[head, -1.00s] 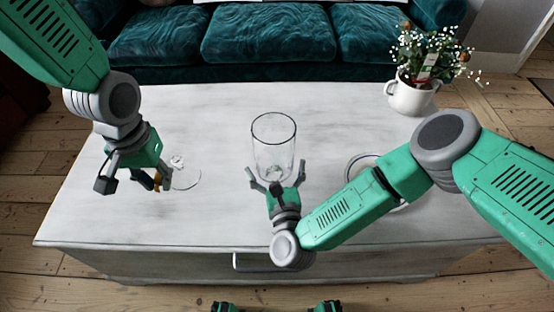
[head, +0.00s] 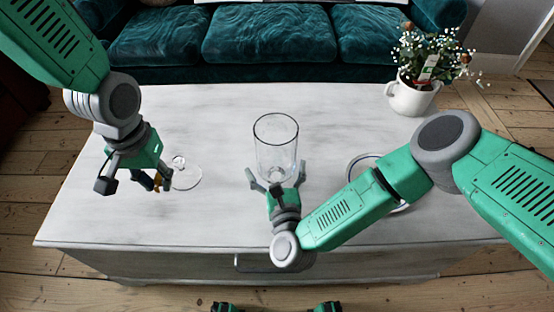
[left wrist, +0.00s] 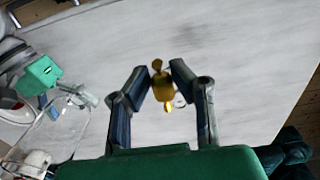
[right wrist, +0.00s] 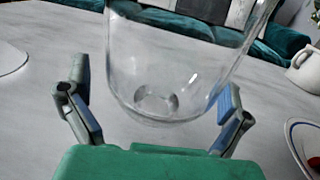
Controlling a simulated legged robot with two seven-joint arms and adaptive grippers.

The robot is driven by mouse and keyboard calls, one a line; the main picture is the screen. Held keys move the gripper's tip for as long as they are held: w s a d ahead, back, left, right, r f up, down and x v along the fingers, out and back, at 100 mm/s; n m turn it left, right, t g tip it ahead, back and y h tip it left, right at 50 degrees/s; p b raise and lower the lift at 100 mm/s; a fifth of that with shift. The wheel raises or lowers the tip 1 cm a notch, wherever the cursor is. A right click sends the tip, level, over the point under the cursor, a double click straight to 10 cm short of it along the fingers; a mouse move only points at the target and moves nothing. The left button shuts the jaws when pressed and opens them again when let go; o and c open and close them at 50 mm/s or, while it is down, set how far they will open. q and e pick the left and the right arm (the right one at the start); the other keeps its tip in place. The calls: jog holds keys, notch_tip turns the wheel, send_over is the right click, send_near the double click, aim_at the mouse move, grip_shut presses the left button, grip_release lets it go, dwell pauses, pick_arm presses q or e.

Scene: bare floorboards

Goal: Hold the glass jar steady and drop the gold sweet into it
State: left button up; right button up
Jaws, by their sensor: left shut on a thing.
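The clear glass jar (head: 276,140) stands upright and empty on the whitewashed table. My right gripper (head: 276,178) is at its near side, low down, with fingers spread. In the right wrist view the open fingers (right wrist: 157,112) flank the jar (right wrist: 180,60), with a gap at the left finger; contact at the right is unclear. My left gripper (head: 155,182) is left of the jar, above the table, shut on the gold sweet (head: 158,180). The left wrist view shows the sweet (left wrist: 162,88) pinched between both fingertips (left wrist: 160,82).
A round glass lid with a knob (head: 186,174) lies beside my left gripper. A blue-rimmed plate (head: 356,163) is partly hidden behind my right arm; something red (right wrist: 314,162) is on it. A white flowerpot (head: 412,97) stands at the back right.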

jog(key=shift+s, duration=0.1)
jog(key=s, duration=0.4)
jog(key=s+d, duration=0.1)
jog(key=s, duration=0.2)
jog(key=s+d, duration=0.1)
jog(key=s, duration=0.3)
jog(key=shift+s, duration=0.3)
pick_arm(q)
notch_tip(320, 180, up, 9)
jog(key=p, duration=0.9)
pick_arm(e)
notch_tip(320, 180, up, 6)
jog(key=w+g, duration=0.1)
jog(key=g, duration=0.3)
pick_arm(q)
notch_tip(320, 180, down, 6)
jog(key=b, duration=0.6)
jog(key=shift+f+b, duration=0.25)
jog(key=shift+b, duration=0.05)
pick_arm(e)
jog(key=shift+h, duration=0.4)
jog(key=x, duration=1.1)
jog(key=shift+f, duration=0.25)
pick_arm(q)
jog(key=shift+f+b, duration=0.3)
pick_arm(e)
jog(key=shift+w+a+f+g, duration=0.15)
jog(key=shift+w+g, duration=0.15)
jog(key=shift+w, duration=0.25)
